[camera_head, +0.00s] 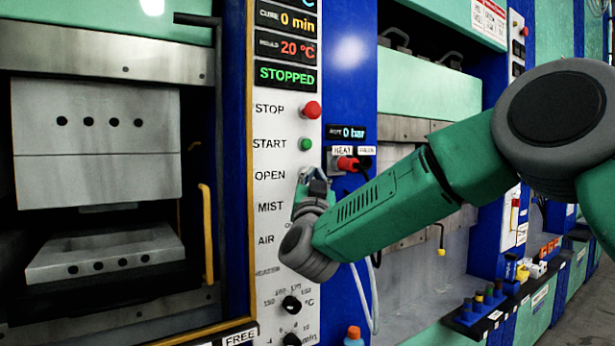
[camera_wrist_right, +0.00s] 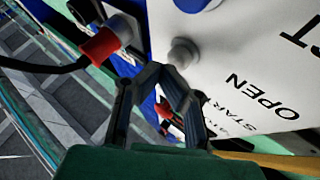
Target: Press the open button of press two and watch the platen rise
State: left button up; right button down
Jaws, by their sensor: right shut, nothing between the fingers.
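The control panel (camera_head: 270,190) has printed STOP, START, OPEN, MIST and AIR labels. My right gripper (camera_head: 312,182) is at the panel beside the OPEN label, its fingers shut and empty; it covers most of that spot. In the wrist view, the shut fingertips (camera_wrist_right: 170,75) are close to a pale grey round button (camera_wrist_right: 183,53) near the OPEN lettering; I cannot tell whether they touch. In the press at left, the upper grey block (camera_head: 95,170) hangs above the lower block (camera_head: 105,262) with a gap between. My left gripper is not in view.
A red button (camera_head: 312,110) and a green button (camera_head: 306,144) sit above the gripper. The display (camera_head: 286,75) reads STOPPED. A red connector (camera_head: 347,163) protrudes right of the panel, and also shows in the wrist view (camera_wrist_right: 100,45). Black knobs (camera_head: 291,304) are below. A yellow handle (camera_head: 207,232) stands left.

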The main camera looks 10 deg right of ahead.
jog(key=shift+w+a, duration=0.15)
jog(key=shift+w, duration=0.3)
dwell(0.7)
jog(key=shift+s, duration=0.1)
jog(key=shift+s+d, duration=0.3)
jog(key=shift+s, duration=0.5)
jog(key=s, duration=0.1)
jog(key=s+d+b, duration=0.1)
jog(key=s, duration=0.1)
jog(key=s+b, duration=0.1)
jog(key=shift+s+d, duration=0.35)
jog(key=shift+d, duration=0.05)
dwell(0.5)
